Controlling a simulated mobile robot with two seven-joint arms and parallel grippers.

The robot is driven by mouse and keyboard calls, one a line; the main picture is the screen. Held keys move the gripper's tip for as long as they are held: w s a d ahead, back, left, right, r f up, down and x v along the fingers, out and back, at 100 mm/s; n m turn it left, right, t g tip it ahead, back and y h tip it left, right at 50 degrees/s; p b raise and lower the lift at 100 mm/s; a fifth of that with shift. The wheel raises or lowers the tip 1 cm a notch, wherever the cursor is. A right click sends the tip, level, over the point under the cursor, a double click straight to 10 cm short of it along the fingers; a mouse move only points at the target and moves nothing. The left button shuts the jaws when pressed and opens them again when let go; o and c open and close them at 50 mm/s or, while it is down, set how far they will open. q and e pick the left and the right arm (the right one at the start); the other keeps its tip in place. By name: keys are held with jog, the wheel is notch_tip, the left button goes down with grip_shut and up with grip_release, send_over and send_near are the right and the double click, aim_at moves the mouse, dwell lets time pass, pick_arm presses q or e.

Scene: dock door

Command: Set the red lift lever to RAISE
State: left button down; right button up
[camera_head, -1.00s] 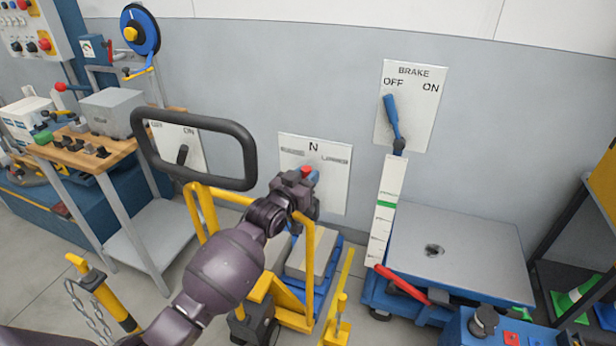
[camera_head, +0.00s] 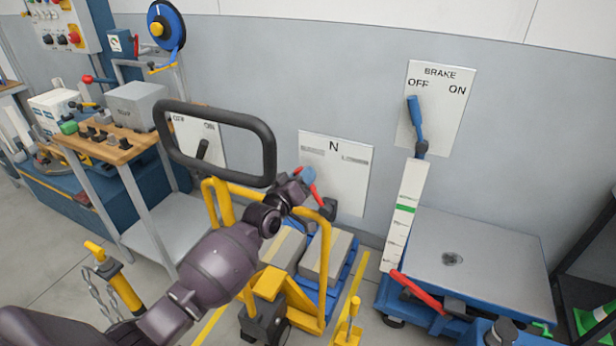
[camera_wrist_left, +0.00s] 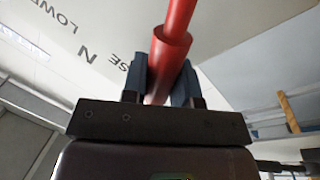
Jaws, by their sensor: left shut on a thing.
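The red lift lever (camera_head: 316,194) is partly hidden by my left gripper in the head view. In the left wrist view the red lever (camera_wrist_left: 174,40) runs between the two fingers. My left gripper (camera_head: 314,188) is shut on the lever, in front of a white wall plate (camera_head: 347,190). The plate has an N at its top middle and a label on each side, too small to read in the head view. In the wrist view the plate shows LOWER and N, and a partly covered word ending in SE. My right gripper is not in view.
A black steering-type handle frame (camera_head: 265,140) stands left of the plate, close to my left arm. A yellow and blue pallet truck with boxes (camera_head: 325,255) is below. A brake plate (camera_head: 440,115) with a blue lever and a scale cart (camera_head: 480,255) are at the right.

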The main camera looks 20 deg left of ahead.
pick_arm(q)
jog(key=shift+a, duration=0.1)
dwell(0.4)
jog(key=c, duration=0.9)
grip_release()
jog(key=shift+s+f, duration=0.1)
jog(key=v, duration=1)
jog(key=shift+s+a+p, duration=0.1)
jog(key=shift+s+p, duration=0.2)
jog(key=shift+p, duration=0.1)
jog(key=shift+f, duration=0.15)
